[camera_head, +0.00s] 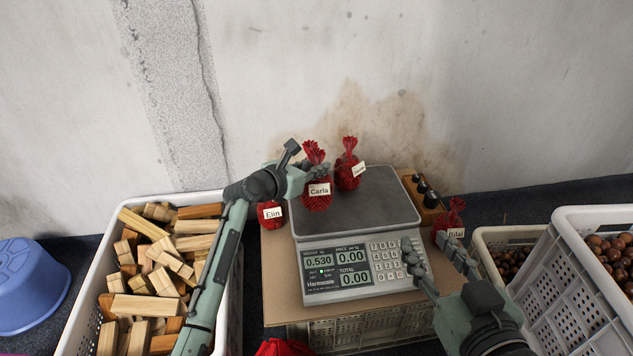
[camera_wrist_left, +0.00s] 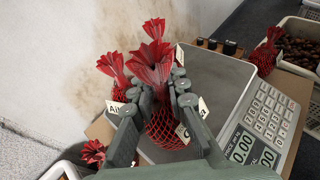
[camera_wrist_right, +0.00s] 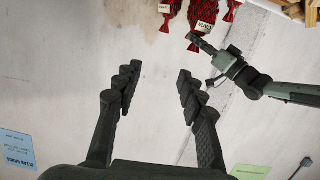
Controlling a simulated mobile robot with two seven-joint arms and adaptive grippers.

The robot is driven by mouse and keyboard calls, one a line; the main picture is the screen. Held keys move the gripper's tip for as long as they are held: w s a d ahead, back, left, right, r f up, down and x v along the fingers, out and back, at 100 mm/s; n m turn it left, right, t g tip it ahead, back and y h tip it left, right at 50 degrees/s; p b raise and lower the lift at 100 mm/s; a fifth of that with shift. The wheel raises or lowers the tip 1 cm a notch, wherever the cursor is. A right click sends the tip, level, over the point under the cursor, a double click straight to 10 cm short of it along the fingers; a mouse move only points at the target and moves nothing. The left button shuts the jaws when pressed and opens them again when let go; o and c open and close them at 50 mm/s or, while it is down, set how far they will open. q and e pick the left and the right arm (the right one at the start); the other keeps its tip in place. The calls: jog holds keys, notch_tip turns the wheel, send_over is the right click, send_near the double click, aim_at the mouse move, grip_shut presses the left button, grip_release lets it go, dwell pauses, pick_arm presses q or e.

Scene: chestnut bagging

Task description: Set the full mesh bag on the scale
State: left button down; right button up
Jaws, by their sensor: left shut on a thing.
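A red mesh bag tagged Carla (camera_head: 316,199) is over the left part of the scale plate (camera_head: 385,205). It also shows in the left wrist view (camera_wrist_left: 163,128). My left gripper (camera_head: 307,176) is shut on this bag near its neck, with the red gathered top above the fingers. I cannot tell whether the bag's bottom touches the plate. The scale (camera_head: 360,268) shows 0.530 on its weight display. A second tagged red bag (camera_head: 347,178) is just right of Carla, at the plate's back edge. My right gripper (camera_head: 436,254) is open and empty at the scale's front right.
The Elin bag (camera_head: 271,222) is left of the scale; the Bilal bag (camera_head: 447,226) is right of it. A crate of wood blocks (camera_head: 228,270) stands left, a chestnut crate (camera_head: 567,300) right. A blue tub (camera_head: 32,285) is at far left. The wall is close behind.

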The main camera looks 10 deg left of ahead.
aim_at(316, 180)
pick_arm(q)
notch_tip(316, 180, down, 4)
jog(key=shift+r+b, duration=0.2)
jog(key=shift+b, duration=0.55)
jog(key=shift+f, duration=0.1)
pick_arm(e)
jog(key=a+r+t+y, duration=0.2)
jog(key=a+r+t, duration=0.1)
jog(key=r, duration=0.4)
jog(key=shift+s+a+r+t, duration=0.2)
jog(key=shift+s+r+t, duration=0.1)
jog(key=shift+t, duration=0.1)
pick_arm(q)
jog(key=shift+f, duration=0.2)
jog(key=c, duration=1.5)
grip_release()
jog(key=shift+r, duration=0.1)
